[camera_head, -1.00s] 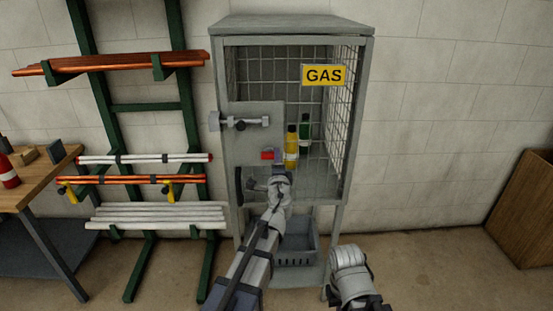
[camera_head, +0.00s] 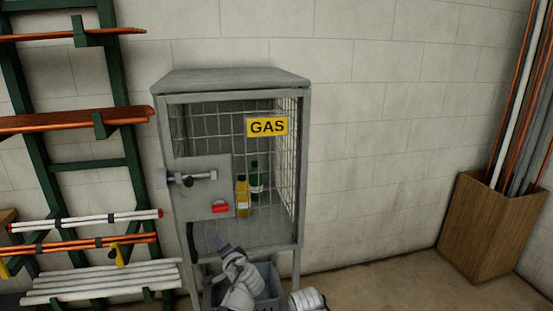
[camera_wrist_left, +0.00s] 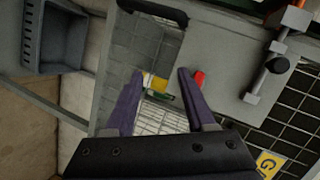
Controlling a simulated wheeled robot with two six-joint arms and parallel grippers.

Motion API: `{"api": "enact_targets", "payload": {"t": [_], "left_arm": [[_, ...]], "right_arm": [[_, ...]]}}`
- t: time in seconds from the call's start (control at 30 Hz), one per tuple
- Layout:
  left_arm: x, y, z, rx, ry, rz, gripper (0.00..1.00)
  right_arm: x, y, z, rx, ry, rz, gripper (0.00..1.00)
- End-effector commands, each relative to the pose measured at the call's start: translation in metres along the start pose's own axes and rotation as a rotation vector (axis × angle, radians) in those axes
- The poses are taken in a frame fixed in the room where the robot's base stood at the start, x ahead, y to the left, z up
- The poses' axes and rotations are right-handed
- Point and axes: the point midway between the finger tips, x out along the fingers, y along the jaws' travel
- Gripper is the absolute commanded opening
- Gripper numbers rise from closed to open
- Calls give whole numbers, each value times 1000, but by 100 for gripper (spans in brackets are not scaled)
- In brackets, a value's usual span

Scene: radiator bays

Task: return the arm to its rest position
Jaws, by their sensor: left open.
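My left arm (camera_head: 238,281) reaches up from the bottom of the head view, in front of the lower part of a grey mesh gas cabinet (camera_head: 230,79). My left gripper (camera_head: 222,243) is at its tip; in the left wrist view, its two fingers (camera_wrist_left: 160,100) are spread apart with nothing between them. The cabinet's front plate (camera_head: 207,200) carries a sliding bolt (camera_head: 192,177) and a red item (camera_head: 221,208). The fingers appear in front of the cabinet, below the red item. Part of my right arm (camera_head: 308,301) shows at the bottom edge; its gripper is not visible.
A yellow bottle (camera_head: 242,197) and a green bottle (camera_head: 255,181) stand inside the cabinet. A grey crate (camera_head: 268,282) sits under it. A green rack (camera_head: 85,164) with pipes is to the left. A wooden bin (camera_head: 480,225) of pipes is to the right, with clear floor between.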

Motion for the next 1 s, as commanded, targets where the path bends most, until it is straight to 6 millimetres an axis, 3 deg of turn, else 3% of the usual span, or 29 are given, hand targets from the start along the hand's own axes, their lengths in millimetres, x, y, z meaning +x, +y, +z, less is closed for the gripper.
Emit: {"api": "enact_targets", "payload": {"t": [0.03, 0.17, 0.3, 0.5, 0.67, 1.0], "left_arm": [[-16, 15, 12, -70, -75, 91, 55], [-63, 75, 40, -211, -283, 361, 55], [-130, 131, 56, -274, -476, 653, 55], [-205, 169, 64, -268, -633, 929, 55], [-229, 177, 65, -256, -677, 1015, 55], [-231, 178, 65, -254, -683, 1024, 55]], "right_arm": [[-11, 1, 1, 0, 0, 0, 0], [-23, 2, 1, 0, 0, 0, 0], [-33, 3, 2, 0, 0, 0, 0], [-40, 4, 2, 0, 0, 0, 0], [-42, 4, 2, 0, 0, 0, 0], [-42, 4, 2, 0, 0, 0, 0]]}}
